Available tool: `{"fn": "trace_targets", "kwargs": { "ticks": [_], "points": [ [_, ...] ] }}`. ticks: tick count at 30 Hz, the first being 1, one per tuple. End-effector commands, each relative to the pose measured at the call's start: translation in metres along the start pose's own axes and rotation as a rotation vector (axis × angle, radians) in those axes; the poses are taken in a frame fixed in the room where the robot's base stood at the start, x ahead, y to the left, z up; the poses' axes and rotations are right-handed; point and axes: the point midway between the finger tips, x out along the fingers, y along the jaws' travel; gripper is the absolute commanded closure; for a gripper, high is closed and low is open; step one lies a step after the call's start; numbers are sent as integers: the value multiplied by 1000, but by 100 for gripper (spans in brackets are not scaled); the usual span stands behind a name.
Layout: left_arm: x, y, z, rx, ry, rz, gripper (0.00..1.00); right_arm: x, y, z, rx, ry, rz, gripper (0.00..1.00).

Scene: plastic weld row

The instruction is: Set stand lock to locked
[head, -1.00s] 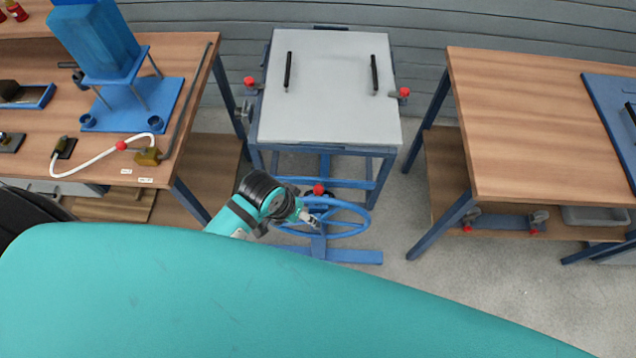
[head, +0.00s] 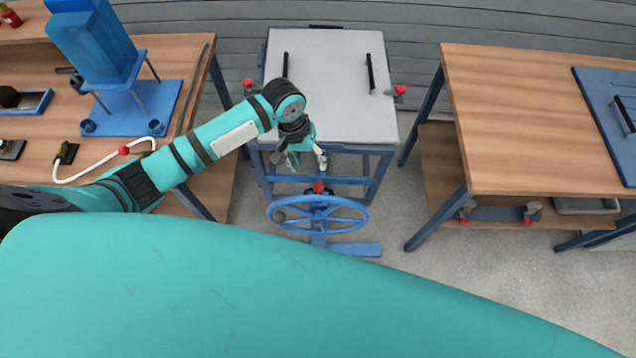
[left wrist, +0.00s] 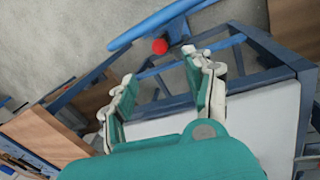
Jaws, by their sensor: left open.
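The stand has a blue frame and a pale grey top (head: 330,75). A blue handwheel (head: 290,218) is at its front, low down. A red knob (head: 318,187) sits just behind the wheel's rim; I take it for the stand lock, but its setting cannot be told. In the left wrist view the red knob (left wrist: 159,46) shows beyond the fingers, beside the blue wheel rim (left wrist: 150,24). My left gripper (head: 305,163) is open and empty at the stand's front edge, apart from the knob. It also shows in the left wrist view (left wrist: 162,76). My right gripper is out of view.
Red-knobbed clamps (head: 248,84) and (head: 399,90) sit at the stand's sides. A wooden bench (head: 190,75) with a blue press and white hose is at left, under my left arm. Another wooden table (head: 530,130) is at right. Floor between stand and right table is clear.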

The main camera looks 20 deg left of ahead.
Motion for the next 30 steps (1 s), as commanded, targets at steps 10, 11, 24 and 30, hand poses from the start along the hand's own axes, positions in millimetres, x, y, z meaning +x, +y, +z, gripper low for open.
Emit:
{"fn": "trace_targets", "kwargs": {
  "ticks": [10, 11, 24, 30],
  "points": [
    [78, 0, 1, 0, -2, -1, 47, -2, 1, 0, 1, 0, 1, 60],
    [84, 1, 1, 0, -2, 0, 47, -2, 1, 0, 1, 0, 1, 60],
    [128, 1, 0, 3, 2, 1, 47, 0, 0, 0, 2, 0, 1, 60],
    [128, 1, 0, 3, 2, 0, 47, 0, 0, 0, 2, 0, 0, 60]
  ]
}}
